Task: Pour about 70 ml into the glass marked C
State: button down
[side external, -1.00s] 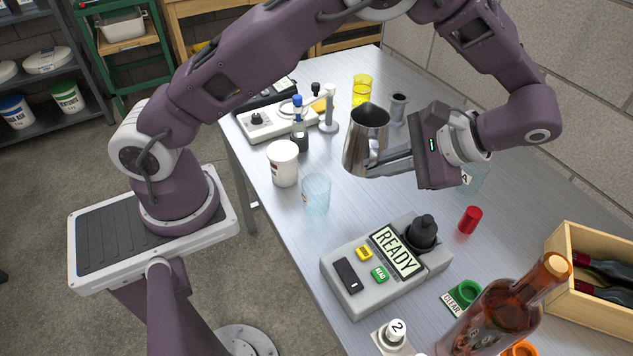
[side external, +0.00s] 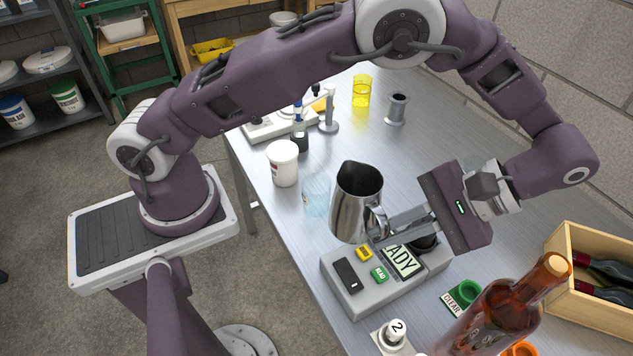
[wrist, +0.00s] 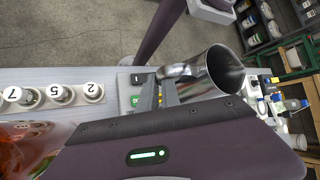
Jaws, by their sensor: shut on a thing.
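My gripper (side external: 392,226) is shut on the handle of a shiny metal jug (side external: 357,200), held roughly upright above the near left part of the bench. The jug also shows in the wrist view (wrist: 210,75), with my fingers (wrist: 160,95) at its handle. What is in the jug cannot be seen. A pale blue glass (side external: 315,192) stands just left of and behind the jug, partly covered by it. A yellow glass (side external: 361,91) stands farther back. I cannot read a C on either glass.
A grey meter (side external: 345,283), its display partly covered, stands below the jug. A white cup (side external: 284,163) stands behind the blue glass. An amber bottle (side external: 505,305), numbered white-capped pieces (side external: 395,332) and a wooden crate (side external: 590,310) of bottles are in front and right.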

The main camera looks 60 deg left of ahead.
aim_at(373, 215)
jog(key=shift+f, duration=1.3)
jog(key=shift+s+a, duration=0.1)
jog(key=a+h, duration=0.1)
jog(key=a+r+m+h, duration=0.1)
jog(key=h, duration=0.1)
jog(key=a+r+h, duration=0.1)
jog(key=a+h, duration=0.1)
jog(key=shift+w, duration=0.2)
jog(key=shift+a+f+m+h, duration=0.2)
jog(key=shift+a+m+h, duration=0.1)
jog(key=shift+a+h, duration=0.2)
jog(key=shift+a+f+m+h, duration=0.15)
jog(key=shift+a+m+h, duration=0.2)
jog(key=shift+a, duration=0.2)
jog(key=shift+a+r+h, duration=0.45)
jog(key=shift+r+h, duration=0.2)
jog(key=shift+r, duration=0.2)
jog(key=shift+a+r+m+h, duration=0.1)
jog(key=shift+a+m+h, duration=0.3)
jog(key=shift+h, duration=0.2)
